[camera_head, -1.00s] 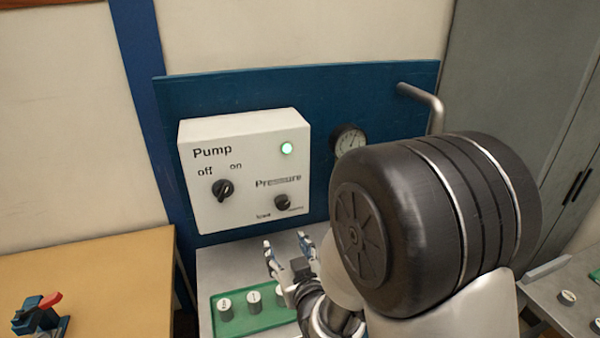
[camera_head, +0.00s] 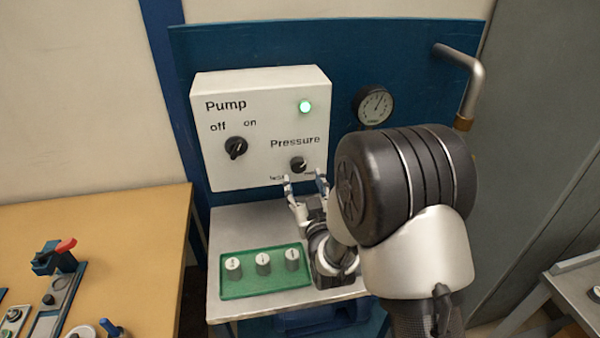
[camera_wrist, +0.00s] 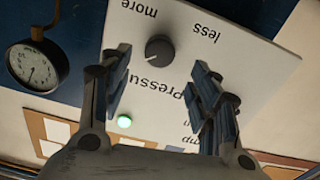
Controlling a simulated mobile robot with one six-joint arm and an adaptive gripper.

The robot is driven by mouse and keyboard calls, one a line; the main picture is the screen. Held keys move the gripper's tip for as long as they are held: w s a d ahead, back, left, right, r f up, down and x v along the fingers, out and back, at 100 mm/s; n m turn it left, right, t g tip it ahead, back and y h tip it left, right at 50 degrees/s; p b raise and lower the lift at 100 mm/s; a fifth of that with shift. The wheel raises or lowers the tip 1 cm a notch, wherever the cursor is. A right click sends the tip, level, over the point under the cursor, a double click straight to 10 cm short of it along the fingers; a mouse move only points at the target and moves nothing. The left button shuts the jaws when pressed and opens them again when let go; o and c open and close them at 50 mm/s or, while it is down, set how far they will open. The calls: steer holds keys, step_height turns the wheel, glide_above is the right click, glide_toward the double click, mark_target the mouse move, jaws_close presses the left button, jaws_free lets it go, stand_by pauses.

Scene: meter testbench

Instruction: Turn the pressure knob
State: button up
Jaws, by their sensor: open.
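The pressure knob (camera_head: 298,165) is a small dark round knob at the lower right of the white pump box (camera_head: 215,172), under the word "Pressure". In the wrist view the knob (camera_wrist: 159,48) shows upside down near the top, between the words "more" and "less". My gripper (camera_head: 306,183) is just below and in front of the knob, fingers pointing up at the box. In the wrist view my gripper (camera_wrist: 160,75) is open, with one finger on each side of the knob's line and nothing between them. I cannot tell the exact gap to the knob.
A pump switch (camera_head: 236,147) and a lit green lamp (camera_head: 305,106) are on the box. A pressure gauge (camera_head: 374,106) and a pipe (camera_head: 470,75) are at the right. A green tray (camera_head: 240,290) with small white-topped pieces lies on the bench below.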

mark_target(299, 168)
steer(key=x, duration=0.6)
steer(key=shift+w+f+b, duration=0.1)
steer(key=shift+w+b, duration=0.1)
steer(key=shift+b, duration=0.2)
steer(key=c, duration=1.1)
